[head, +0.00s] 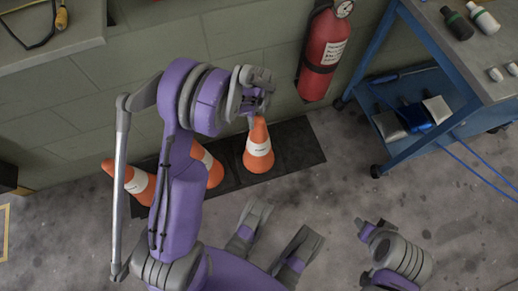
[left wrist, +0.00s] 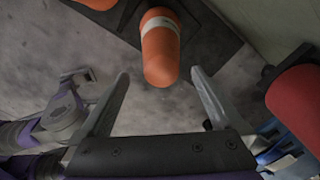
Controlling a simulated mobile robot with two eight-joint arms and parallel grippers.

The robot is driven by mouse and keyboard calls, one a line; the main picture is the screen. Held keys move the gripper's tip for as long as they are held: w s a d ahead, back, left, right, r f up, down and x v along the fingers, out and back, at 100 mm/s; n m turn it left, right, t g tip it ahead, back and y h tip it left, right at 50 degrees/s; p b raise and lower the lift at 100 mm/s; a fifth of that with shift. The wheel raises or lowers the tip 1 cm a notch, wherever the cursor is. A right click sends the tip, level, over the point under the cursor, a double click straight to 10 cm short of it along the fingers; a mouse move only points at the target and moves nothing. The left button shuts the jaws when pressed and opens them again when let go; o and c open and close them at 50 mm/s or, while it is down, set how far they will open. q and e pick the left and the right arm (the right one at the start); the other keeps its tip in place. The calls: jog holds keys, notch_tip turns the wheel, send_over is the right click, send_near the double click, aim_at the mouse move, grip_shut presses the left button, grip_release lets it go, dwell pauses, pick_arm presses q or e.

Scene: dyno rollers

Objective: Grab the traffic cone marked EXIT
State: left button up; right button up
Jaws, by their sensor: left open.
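An orange cone (head: 258,153) with a white band stands on the black mat at the right of the cone row. The small dark marking on its band is too small to read. My left gripper (head: 257,103) is open near the top of this cone. In the left wrist view the cone's orange tip (left wrist: 160,66) shows beyond and between the two spread fingers (left wrist: 160,80), apart from both. Two more orange cones, one at the left (head: 136,180) and one in the middle (head: 208,168), are partly hidden behind my left arm. My right gripper's fingers cannot be made out clearly.
A red fire extinguisher (head: 322,55) hangs on the wall right of the cone. It is close on the right in the left wrist view (left wrist: 297,97). A blue cart (head: 370,80) stands at the right. A bench (head: 70,42) is at upper left. Concrete floor lies around the mat (head: 300,145).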

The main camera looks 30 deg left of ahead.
aim_at(259, 119)
pick_arm(q)
notch_tip(259, 119, down, 4)
jog(key=shift+w+r+b, duration=0.15)
jog(key=shift+r+b, duration=0.1)
jog(key=shift+b, duration=0.25)
grip_shut()
jog(key=shift+r, duration=0.1)
